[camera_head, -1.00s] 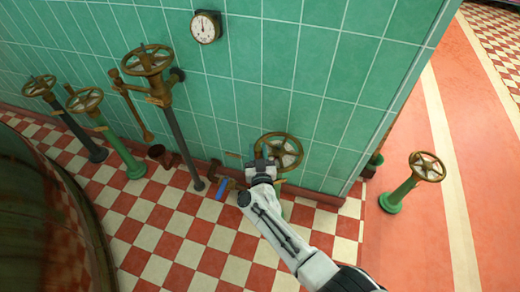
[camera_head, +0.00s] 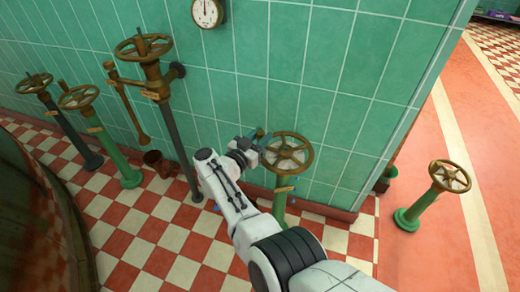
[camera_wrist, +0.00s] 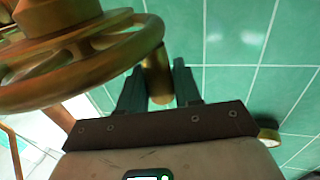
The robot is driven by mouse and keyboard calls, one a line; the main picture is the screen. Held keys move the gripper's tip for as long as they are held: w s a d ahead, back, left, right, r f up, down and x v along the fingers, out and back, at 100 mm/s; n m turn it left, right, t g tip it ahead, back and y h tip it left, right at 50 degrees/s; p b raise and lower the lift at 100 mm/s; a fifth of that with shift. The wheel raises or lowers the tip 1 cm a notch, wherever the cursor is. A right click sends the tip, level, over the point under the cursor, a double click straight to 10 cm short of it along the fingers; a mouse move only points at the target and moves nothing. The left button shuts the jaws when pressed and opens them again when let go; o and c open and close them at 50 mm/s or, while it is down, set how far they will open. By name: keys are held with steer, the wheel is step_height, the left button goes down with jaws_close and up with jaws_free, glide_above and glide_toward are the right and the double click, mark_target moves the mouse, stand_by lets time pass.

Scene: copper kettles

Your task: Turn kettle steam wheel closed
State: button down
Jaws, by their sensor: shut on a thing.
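A brass spoked wheel (camera_head: 289,150) sits on a green post (camera_head: 281,200) in front of the tiled wall. My gripper (camera_head: 262,139) is at the left side of this wheel. In the wrist view the wheel's rim (camera_wrist: 80,72) fills the upper left. There, a short brass peg (camera_wrist: 158,78) shows at the rim between my two dark teal fingers, and my gripper (camera_wrist: 158,85) is shut on it. Whether the peg is fixed to the rim cannot be told. My arm hides part of the post.
Several other valve wheels (camera_head: 143,47) on posts stand along the wall to the left. Another green valve (camera_head: 430,197) stands alone at the right. A gauge (camera_head: 207,12) hangs above. A dark rounded vessel (camera_head: 30,215) is at far left. The red floor (camera_head: 425,120) at right is open.

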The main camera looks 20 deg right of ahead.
steer(key=shift+w+d+f+m+g+h+b, duration=0.15)
steer(key=shift+w+d+m+g+h+b, duration=0.25)
steer(key=shift+b, duration=0.7)
steer(key=shift+w+a+f+m+g+h+b, duration=0.1)
steer(key=shift+m+g+h+b, duration=0.2)
steer(key=shift+g+b, duration=0.55)
steer(key=shift+d+r+b, duration=0.1)
steer(key=shift+d+b, duration=0.05)
steer(key=shift+b, duration=0.7)
steer(key=shift+w+r+m+b, duration=0.1)
steer(key=shift+r+m+b, duration=0.1)
steer(key=shift+m+b, duration=0.1)
steer(key=c, duration=0.9)
jaws_free()
steer(key=shift+d, duration=0.15)
steer(key=p+v, duration=0.1)
steer(key=v, duration=1)
steer(key=shift+w+f, duration=0.15)
steer(key=shift+w, duration=0.1)
